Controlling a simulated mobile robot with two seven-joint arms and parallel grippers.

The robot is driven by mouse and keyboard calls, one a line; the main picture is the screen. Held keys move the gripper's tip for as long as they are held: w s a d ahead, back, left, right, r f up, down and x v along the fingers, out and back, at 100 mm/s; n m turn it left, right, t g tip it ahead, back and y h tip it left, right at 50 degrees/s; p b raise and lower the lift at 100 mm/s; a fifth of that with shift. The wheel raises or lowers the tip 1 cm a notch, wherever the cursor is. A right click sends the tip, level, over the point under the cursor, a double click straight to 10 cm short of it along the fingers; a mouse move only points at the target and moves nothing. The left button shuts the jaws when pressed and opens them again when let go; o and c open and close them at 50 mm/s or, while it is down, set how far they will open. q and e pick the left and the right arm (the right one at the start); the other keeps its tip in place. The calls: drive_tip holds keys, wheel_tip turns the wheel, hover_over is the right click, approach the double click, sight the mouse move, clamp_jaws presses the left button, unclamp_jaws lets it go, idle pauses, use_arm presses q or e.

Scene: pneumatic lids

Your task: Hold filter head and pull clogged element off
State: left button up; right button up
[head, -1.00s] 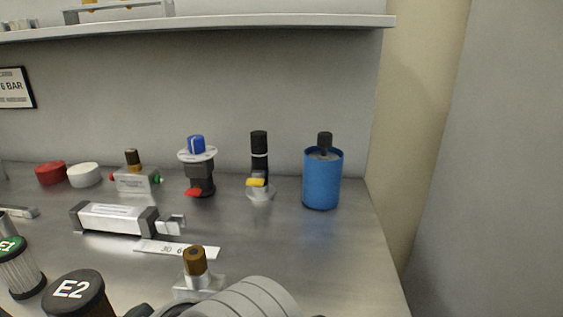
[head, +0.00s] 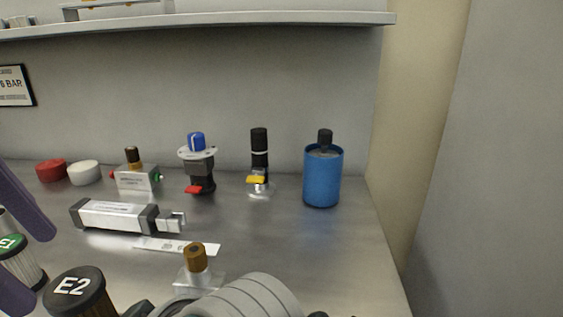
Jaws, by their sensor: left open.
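A pleated element with a green cap marked E1 (head: 18,262) stands at the lower left. A larger part with a black cap marked E2 (head: 72,287) stands beside it, its lower part cut off by the frame. No label shows which part is the filter head or the clogged element. The purple fingers of my left gripper (head: 40,272) reach in from the left edge, apart, one above and one below the E1 element in the picture. I cannot tell whether they touch it. My right gripper is not in view.
A brass-topped fitting (head: 196,262) stands right of E2. A silver cylinder (head: 117,216) lies behind it. A blue canister (head: 322,178), a yellow-tabbed valve (head: 259,160) and a blue-knobbed regulator (head: 198,165) stand along the back. Bare bench lies at the right.

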sight(66, 288)
use_arm(q)
drive_tip(key=shift+x, duration=2.95)
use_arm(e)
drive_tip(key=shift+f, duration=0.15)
use_arm(q)
drive_tip(key=c, duration=1.4)
drive_tip(key=shift+r, duration=0.1)
drive_tip(key=shift+d+r, duration=0.1)
drive_tip(key=shift+w+d+v, duration=0.1)
drive_tip(key=shift+d+v, duration=0.1)
drive_tip(key=shift+v, duration=0.7)
drive_tip(key=shift+w+d+v, duration=0.1)
drive_tip(key=shift+d+v, duration=0.05)
drive_tip(key=shift+v, duration=0.7)
drive_tip(key=shift+r, duration=0.15)
drive_tip(key=shift+w+d+v, duration=0.1)
drive_tip(key=shift+d+v, duration=0.05)
drive_tip(key=shift+v, duration=0.65)
drive_tip(key=shift+w+d+v, duration=0.1)
drive_tip(key=shift+d+v, duration=0.1)
drive_tip(key=shift+v, duration=0.65)
drive_tip(key=shift+w+d+v, duration=0.1)
drive_tip(key=shift+d+v, duration=0.05)
drive_tip(key=shift+v, duration=0.65)
drive_tip(key=shift+r, duration=0.1)
